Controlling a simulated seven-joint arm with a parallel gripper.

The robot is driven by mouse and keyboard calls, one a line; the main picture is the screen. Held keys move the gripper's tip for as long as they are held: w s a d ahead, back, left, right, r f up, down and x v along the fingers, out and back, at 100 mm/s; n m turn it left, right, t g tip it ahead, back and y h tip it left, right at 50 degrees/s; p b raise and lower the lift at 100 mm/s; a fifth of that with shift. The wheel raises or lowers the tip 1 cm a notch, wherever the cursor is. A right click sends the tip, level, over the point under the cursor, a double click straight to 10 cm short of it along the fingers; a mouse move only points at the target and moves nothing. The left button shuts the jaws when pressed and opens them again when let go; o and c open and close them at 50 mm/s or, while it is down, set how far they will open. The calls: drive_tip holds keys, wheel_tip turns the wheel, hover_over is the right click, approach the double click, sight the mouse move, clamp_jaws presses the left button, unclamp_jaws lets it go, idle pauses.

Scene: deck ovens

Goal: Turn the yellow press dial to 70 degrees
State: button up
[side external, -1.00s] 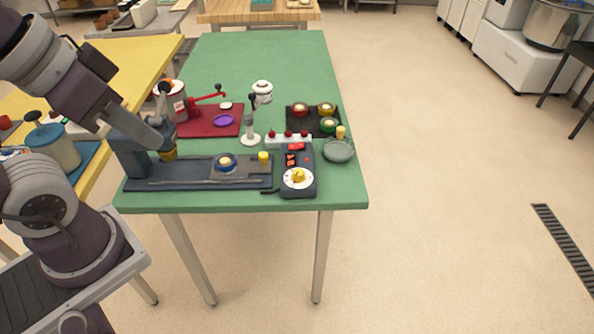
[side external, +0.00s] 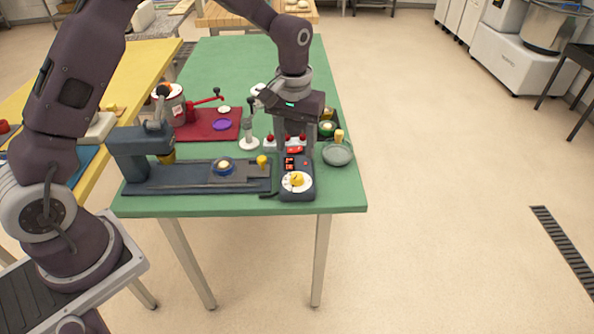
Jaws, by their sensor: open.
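The yellow press dial (side external: 297,180) sits on a white round scale on the dark control box (side external: 297,193), near the front right of the green table. The box also carries a red display and a red button. The angle that the dial points to is too small to read. My gripper (side external: 294,152) is open and points down over the back part of the box, behind the dial. I cannot tell its exact height, and I see no contact with the dial.
A dark press (side external: 140,152) with a long base stands left of the box. A row of red knobs (side external: 270,140) is just behind the box. A grey bowl (side external: 337,154) is to the right. A red mat (side external: 207,131) lies further back. The green table (side external: 225,55) is bare at the back.

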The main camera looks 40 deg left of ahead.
sight(297, 176)
drive_tip(key=f, duration=0.9)
drive_tip(key=shift+w, duration=0.2)
drive_tip(key=shift+r, duration=0.1)
clamp_jaws()
